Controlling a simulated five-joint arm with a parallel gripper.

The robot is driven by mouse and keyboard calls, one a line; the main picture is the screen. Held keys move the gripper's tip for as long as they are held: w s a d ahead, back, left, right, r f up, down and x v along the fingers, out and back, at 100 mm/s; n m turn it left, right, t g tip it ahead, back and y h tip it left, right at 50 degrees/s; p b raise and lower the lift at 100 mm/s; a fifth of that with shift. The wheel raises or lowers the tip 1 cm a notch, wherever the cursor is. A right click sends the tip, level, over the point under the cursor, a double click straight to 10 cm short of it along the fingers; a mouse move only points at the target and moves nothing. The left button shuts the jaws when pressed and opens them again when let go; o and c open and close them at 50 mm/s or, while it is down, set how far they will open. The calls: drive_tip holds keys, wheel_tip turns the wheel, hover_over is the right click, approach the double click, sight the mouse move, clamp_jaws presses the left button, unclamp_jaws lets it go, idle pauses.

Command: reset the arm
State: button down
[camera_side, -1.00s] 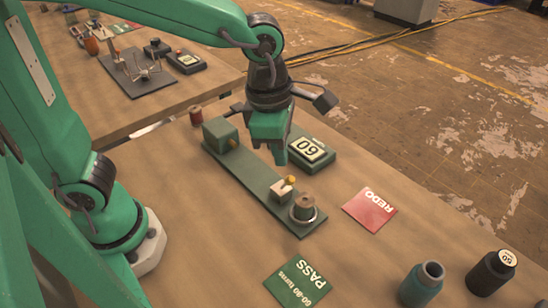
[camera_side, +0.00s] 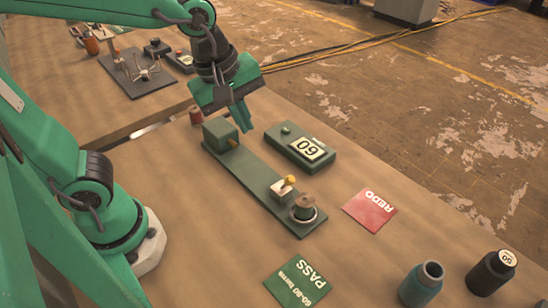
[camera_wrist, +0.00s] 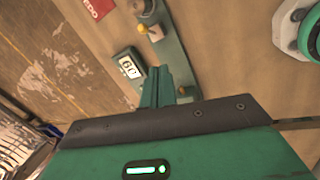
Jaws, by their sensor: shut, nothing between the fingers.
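My gripper (camera_side: 240,116) is shut and empty. In the side view it hangs in the air, tilted, near the far left end of a green winding fixture. In the wrist view the shut fingers (camera_wrist: 157,86) point toward the fixture. The fixture's long green base (camera_side: 243,177) carries a green block (camera_side: 219,132) at its far end.
A red REDO card (camera_side: 370,210) and a green PASS card (camera_side: 297,281) lie flat on the table. A second table (camera_side: 60,97) behind holds other gear.

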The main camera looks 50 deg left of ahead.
drive_tip(key=s+a+m+t+y, duration=0.1)
drive_tip(key=s+a+m+t, duration=0.1)
drive_tip(key=s+a+m, duration=0.3)
drive_tip(key=a+m, duration=0.4)
drive_tip(key=m, duration=0.6)
drive_tip(key=shift+r+t, duration=0.3)
drive_tip(key=shift+r, duration=0.1)
